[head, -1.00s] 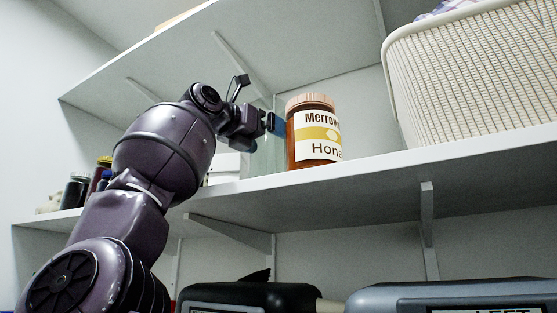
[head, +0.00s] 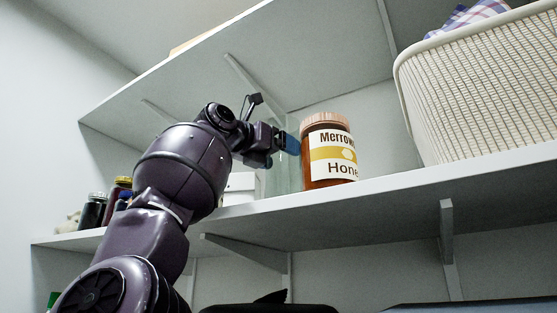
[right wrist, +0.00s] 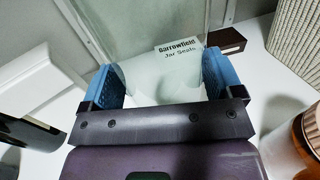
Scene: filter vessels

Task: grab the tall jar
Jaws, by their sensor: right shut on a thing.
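The tall jar (head: 283,176) is clear glass and stands upright on the shelf, just left of the honey jar. In the right wrist view its pale glass body (right wrist: 150,40) fills the space between the blue fingers. My right gripper (right wrist: 160,80) is shut on the jar from its sides. In the head view one blue fingertip of this gripper (head: 288,143) shows at the jar's upper part, and the arm hides some of the jar. My left gripper is not in view.
A honey jar (head: 328,150) stands close to the right of the tall jar. A white woven basket (head: 480,95) is farther right. Dark jars (head: 92,210) stand at the shelf's left end. An upper shelf (head: 220,70) hangs overhead.

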